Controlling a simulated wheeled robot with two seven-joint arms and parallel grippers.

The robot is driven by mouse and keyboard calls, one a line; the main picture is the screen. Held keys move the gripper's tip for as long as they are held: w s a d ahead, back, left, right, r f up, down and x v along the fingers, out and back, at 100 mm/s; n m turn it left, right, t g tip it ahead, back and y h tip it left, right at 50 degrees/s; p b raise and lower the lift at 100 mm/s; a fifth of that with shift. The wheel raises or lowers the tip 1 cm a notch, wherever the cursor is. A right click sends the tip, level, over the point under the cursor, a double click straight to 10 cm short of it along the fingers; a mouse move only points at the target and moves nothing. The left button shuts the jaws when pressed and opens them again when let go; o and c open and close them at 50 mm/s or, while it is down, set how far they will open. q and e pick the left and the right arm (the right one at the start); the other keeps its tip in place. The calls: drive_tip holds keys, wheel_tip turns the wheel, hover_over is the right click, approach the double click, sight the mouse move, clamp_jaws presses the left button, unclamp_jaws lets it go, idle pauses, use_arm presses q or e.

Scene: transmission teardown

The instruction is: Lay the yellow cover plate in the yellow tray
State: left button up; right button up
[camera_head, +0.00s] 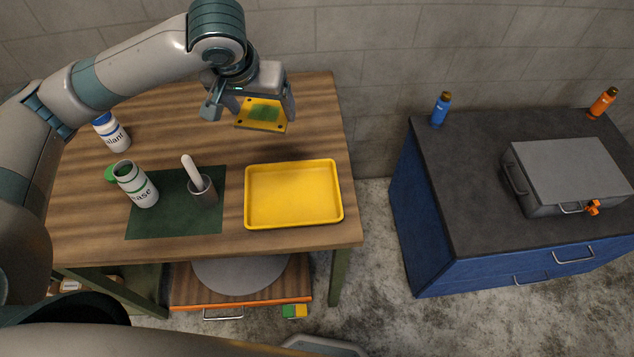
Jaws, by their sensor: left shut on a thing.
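The yellow cover plate (262,115) is a flat yellow piece with a green middle and small dark holes near its corners. My left gripper (257,108) is shut on the plate and holds it over the back part of the wooden table (180,110). The yellow tray (293,195) lies on the table's front right part, empty, below the plate in the picture. The plate is apart from the tray. The height of the plate above the table is hard to tell. My right gripper is not in view.
A green mat (150,222) left of the tray bears an open grease bottle (139,187) and a grey cup with a white-handled tool (204,191). A sealant bottle (112,134) stands behind. A blue cabinet (423,220) with a grey case (565,170) stands at the right.

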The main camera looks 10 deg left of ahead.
use_arm(q)
drive_tip(key=shift+w+d+r, duration=0.1)
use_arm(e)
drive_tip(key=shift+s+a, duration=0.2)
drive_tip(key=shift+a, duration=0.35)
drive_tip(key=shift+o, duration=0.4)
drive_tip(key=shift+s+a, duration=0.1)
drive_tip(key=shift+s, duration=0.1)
use_arm(q)
drive_tip(key=shift+s+d+f+m, duration=0.2)
drive_tip(key=shift+d+f+m, duration=0.05)
drive_tip(key=shift+d+m, duration=0.05)
drive_tip(key=s+d+f+m+g+h+p, duration=0.1)
drive_tip(key=s+d+f+m+h, duration=0.1)
drive_tip(key=s+d+f+m, duration=0.2)
drive_tip(key=s+d+f+m+g+h+p, duration=0.1)
drive_tip(key=s+d+f+m+g+h, duration=0.1)
drive_tip(key=s+d+f+m, duration=0.3)
drive_tip(key=s+d+m, duration=0.1)
drive_tip(key=d+m, duration=0.3)
drive_tip(key=m, duration=0.1)
drive_tip(key=shift+s+d+f, duration=0.25)
drive_tip(key=shift+s+d, duration=0.1)
drive_tip(key=shift+d, duration=0.05)
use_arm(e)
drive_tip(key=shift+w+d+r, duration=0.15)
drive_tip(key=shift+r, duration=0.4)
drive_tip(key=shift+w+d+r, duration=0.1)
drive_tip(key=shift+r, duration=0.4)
